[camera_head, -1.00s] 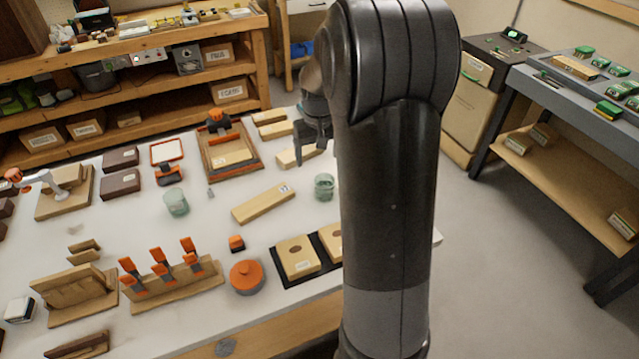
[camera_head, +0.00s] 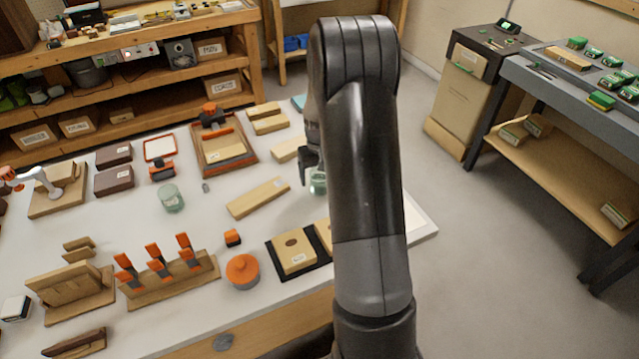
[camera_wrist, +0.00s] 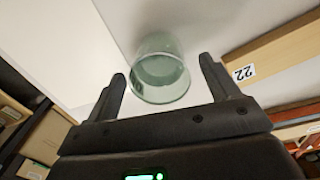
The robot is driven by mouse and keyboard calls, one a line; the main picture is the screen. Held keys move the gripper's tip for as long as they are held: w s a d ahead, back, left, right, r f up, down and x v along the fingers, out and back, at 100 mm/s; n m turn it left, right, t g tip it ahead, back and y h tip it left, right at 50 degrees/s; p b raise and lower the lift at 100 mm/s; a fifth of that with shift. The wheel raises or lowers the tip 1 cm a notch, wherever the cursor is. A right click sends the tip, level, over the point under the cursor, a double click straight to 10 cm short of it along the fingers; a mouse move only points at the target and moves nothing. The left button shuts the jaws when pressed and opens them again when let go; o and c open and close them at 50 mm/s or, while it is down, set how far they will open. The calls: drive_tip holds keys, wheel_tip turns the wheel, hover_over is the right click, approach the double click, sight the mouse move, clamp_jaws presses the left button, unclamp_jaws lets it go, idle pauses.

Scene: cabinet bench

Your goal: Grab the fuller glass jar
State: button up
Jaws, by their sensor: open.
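One green-tinted glass jar (camera_head: 171,198) stands on the bench left of centre. A second glass jar (camera_head: 318,183) stands further right, partly hidden by my arm and gripper (camera_head: 308,168). In the wrist view, a glass jar (camera_wrist: 160,72) lies ahead, between the lines of the two fingers of my gripper (camera_wrist: 164,70), which are spread apart. The gripper is open and empty. I cannot tell clearly how full either jar is.
A wooden block (camera_head: 258,198) lies between the two jars; a label reading 22 (camera_wrist: 244,73) shows on wood beside the jar in the wrist view. An orange-lidded round pot (camera_head: 242,272) and a black tray with wooden blocks (camera_head: 283,272) stand nearer the front.

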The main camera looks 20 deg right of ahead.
drive_tip(key=shift+f, duration=1.3)
drive_tip(key=shift+c, duration=0.4)
drive_tip(key=c, duration=1.1)
